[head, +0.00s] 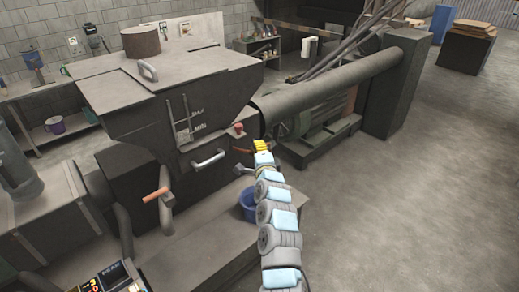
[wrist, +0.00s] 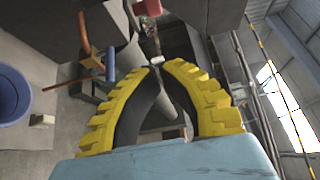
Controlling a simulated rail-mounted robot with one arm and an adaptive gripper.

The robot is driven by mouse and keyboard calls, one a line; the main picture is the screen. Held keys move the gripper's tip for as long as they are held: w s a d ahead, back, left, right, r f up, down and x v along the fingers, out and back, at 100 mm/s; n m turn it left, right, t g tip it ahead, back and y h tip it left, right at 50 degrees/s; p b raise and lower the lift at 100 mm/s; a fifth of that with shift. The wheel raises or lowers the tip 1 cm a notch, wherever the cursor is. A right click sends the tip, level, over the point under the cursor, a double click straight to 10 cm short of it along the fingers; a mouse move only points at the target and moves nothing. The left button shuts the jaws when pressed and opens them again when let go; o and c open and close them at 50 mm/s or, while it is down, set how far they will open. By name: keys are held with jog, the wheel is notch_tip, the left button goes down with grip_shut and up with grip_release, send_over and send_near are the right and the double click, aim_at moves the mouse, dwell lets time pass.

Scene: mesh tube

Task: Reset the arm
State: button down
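My arm reaches up from the bottom of the head view, with my gripper (head: 262,146) at its far end. The gripper is in front of the grey machine (head: 160,95), near its lower right side. In the wrist view the two yellow fingers of my gripper (wrist: 158,68) curve inward, and their dark tips come together. I see nothing held between them. A grey pipe shows behind the gap between the fingers.
A blue bucket (head: 247,207) stands below and left of my gripper; it also shows in the wrist view (wrist: 14,98). The machine has an orange handle (head: 155,194) and a red knob (head: 239,128). The floor (head: 420,200) at right is clear.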

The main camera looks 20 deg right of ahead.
jog(key=shift+v, duration=1.05)
